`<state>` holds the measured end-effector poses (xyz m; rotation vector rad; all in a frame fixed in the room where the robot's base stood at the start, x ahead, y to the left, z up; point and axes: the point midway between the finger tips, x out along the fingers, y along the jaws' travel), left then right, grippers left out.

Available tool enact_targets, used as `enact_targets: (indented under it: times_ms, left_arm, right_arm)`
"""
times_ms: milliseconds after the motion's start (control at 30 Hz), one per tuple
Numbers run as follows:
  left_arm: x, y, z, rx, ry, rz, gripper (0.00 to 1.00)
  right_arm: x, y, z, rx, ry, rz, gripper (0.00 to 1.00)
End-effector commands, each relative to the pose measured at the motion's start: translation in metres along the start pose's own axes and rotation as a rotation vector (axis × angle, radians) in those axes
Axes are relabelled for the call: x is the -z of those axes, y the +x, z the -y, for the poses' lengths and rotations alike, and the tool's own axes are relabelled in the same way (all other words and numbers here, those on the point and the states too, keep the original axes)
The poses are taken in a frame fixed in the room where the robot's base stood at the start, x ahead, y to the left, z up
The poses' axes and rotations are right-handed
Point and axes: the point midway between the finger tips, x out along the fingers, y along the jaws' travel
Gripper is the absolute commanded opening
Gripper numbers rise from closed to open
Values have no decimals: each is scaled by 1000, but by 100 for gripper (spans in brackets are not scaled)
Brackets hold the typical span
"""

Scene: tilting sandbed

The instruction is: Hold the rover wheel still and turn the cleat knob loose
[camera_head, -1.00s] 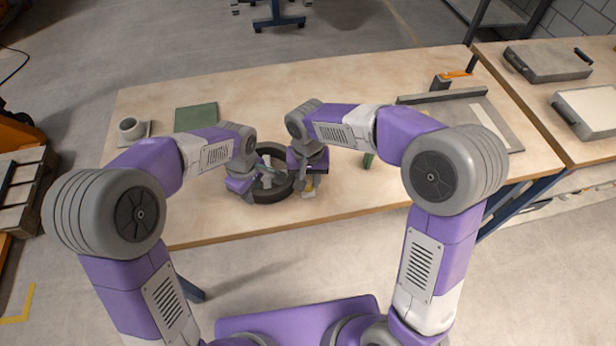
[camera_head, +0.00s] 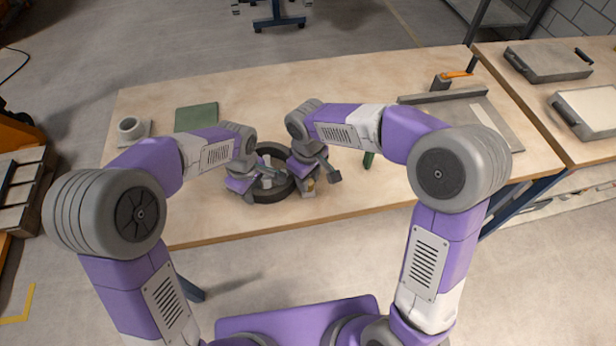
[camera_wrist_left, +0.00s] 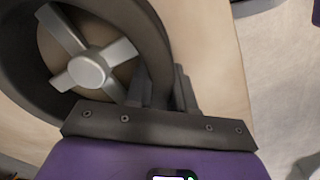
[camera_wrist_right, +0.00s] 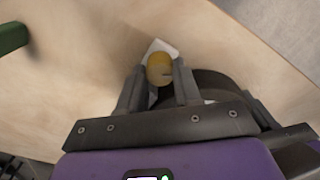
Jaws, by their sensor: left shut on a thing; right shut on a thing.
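The rover wheel (camera_head: 272,197) lies on the bench, a dark tyre with pale spokes. In the left wrist view its grey hub and spokes (camera_wrist_left: 86,68) show plainly. My left gripper (camera_wrist_left: 165,88) is shut on the wheel's rim, its fingers astride the dark wall. The cleat knob (camera_wrist_right: 159,69) is yellow and rounded, over a small pale plate (camera_wrist_right: 164,47) beside the wheel. My right gripper (camera_wrist_right: 160,82) is shut on the knob, one finger on each side. In the head view both grippers partly hide the wheel, and little of the knob shows.
A green mat (camera_head: 196,117) and a white cup (camera_head: 131,128) on a small base stand at the back left. A green object (camera_head: 368,160) lies right of my right gripper. A grey tray (camera_head: 470,118) is at the right. The bench front is clear.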

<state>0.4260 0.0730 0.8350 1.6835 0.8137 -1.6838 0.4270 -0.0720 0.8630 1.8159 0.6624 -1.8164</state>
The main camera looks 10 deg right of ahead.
Motion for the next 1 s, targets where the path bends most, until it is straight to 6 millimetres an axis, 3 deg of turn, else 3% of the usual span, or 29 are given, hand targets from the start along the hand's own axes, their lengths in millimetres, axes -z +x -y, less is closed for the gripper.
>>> enact_targets:
  times_ms: [333, 800, 833, 900, 1000]
  left_arm:
    - [0, 0, 0, -1, 0, 0, 0]
    - [0, 0, 0, -1, 0, 0, 0]
    - [0, 0, 0, -1, 0, 0, 0]
    - [0, 0, 0, -1, 0, 0, 0]
    - [0, 0, 0, 0, 0, 0, 0]
  right_arm:
    - [0, -1, 0, 0, -109, -2, 2]
    - [0, -1, 0, 0, -119, -2, 2]
    - [0, -1, 0, 0, -119, -2, 38]
    - [0, -1, 0, 0, -119, -2, 44]
    - [0, 0, 0, -1, -118, -1, 44]
